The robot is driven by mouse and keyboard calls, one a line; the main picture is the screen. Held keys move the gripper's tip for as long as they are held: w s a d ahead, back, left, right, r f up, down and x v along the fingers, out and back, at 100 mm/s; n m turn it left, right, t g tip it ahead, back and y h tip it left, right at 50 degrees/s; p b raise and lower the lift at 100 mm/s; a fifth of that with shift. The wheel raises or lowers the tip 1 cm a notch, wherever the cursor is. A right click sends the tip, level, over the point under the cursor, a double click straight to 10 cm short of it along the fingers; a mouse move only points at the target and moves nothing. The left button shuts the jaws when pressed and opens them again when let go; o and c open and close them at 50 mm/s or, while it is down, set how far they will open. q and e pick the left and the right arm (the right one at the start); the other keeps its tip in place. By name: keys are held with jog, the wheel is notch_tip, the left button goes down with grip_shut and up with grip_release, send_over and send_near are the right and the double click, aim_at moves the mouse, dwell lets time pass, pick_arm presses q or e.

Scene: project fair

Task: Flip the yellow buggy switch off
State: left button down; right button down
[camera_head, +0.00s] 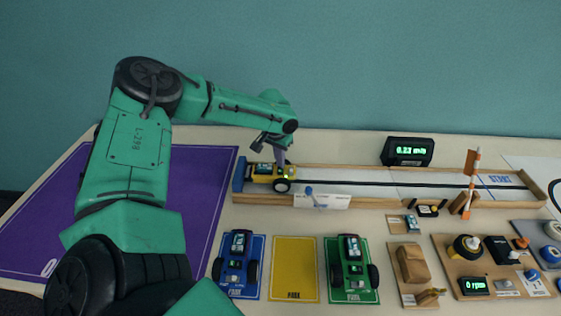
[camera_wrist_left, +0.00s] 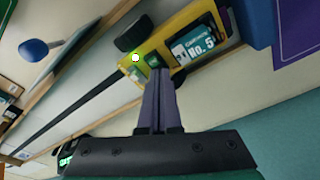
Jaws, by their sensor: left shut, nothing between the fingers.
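The yellow buggy (camera_head: 264,171) stands at the left end of the wooden track, against a blue end block. In the left wrist view the yellow buggy (camera_wrist_left: 196,36) fills the upper middle, with a "No. 5" label and a black wheel. A small light (camera_wrist_left: 135,57) on it glows green-white. My left gripper (camera_head: 281,162) is shut and empty, pointing down over the buggy's right part. In the left wrist view its fingertips (camera_wrist_left: 156,70) are together at a small dark part on the buggy's deck. They hide the switch, and I cannot tell whether they touch it. My right gripper is not in view.
The track (camera_head: 400,202) has low wooden walls. A speed display (camera_head: 407,151) reading about 0.23 stands behind it, and an orange-striped post (camera_head: 471,180) stands at right.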

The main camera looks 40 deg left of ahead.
pick_arm(q)
jog(key=shift+f, duration=0.3)
jog(key=shift+s, duration=0.1)
jog(key=shift+r+p, duration=2.05)
jog(key=shift+r, duration=1.55)
jog(key=shift+f, duration=0.1)
